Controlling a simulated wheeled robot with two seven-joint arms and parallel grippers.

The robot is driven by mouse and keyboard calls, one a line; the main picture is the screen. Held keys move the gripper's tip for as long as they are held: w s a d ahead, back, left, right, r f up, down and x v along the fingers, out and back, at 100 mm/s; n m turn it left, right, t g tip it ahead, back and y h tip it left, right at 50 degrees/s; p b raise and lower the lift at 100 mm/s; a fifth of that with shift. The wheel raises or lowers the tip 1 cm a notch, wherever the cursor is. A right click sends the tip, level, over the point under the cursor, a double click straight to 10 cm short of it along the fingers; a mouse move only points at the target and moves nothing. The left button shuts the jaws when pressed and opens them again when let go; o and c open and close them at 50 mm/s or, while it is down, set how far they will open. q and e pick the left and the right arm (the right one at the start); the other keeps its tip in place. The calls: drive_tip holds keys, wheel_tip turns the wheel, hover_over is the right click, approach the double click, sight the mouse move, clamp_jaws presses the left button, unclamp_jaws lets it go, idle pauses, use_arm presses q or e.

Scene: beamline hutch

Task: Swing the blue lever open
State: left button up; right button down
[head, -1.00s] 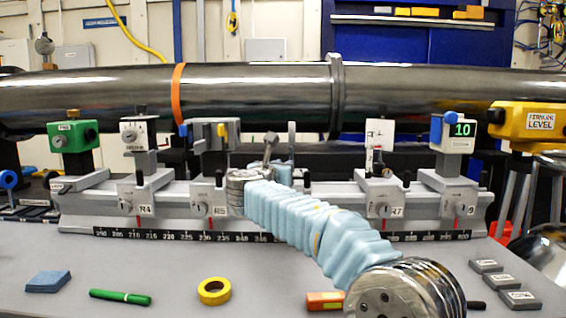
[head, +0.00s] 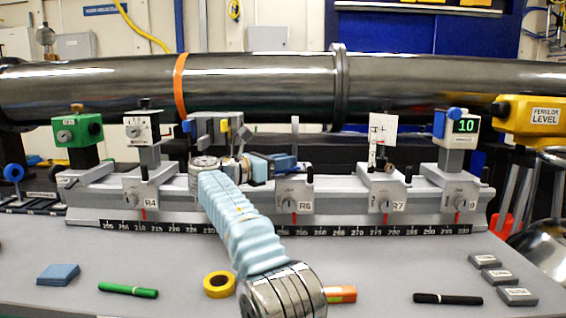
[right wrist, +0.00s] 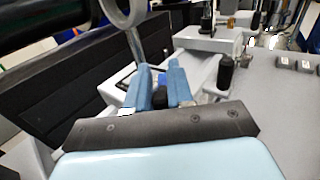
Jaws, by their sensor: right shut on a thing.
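My right gripper (head: 288,164) reaches in from the front over the rail, by the carriage marked R6 (head: 290,202), with its blue fingers pointing right. In the right wrist view its two blue fingers (right wrist: 160,86) are shut on a small dark blue piece (right wrist: 160,98), which appears to be the blue lever. The fingers hide most of that piece, so its angle cannot be told. My left gripper is not in view.
A thin post (head: 295,137) rises close behind the fingers; a ring (right wrist: 122,12) shows near them in the wrist view. Carriage R7 (head: 384,196) stands to the right. The dark beam pipe (head: 255,85) runs above. Tape (head: 219,285) and pens lie on the bench front.

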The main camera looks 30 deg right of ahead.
idle(0.4)
drive_tip(key=c, duration=1.1)
unclamp_jaws()
drive_tip(key=shift+d, duration=0.1)
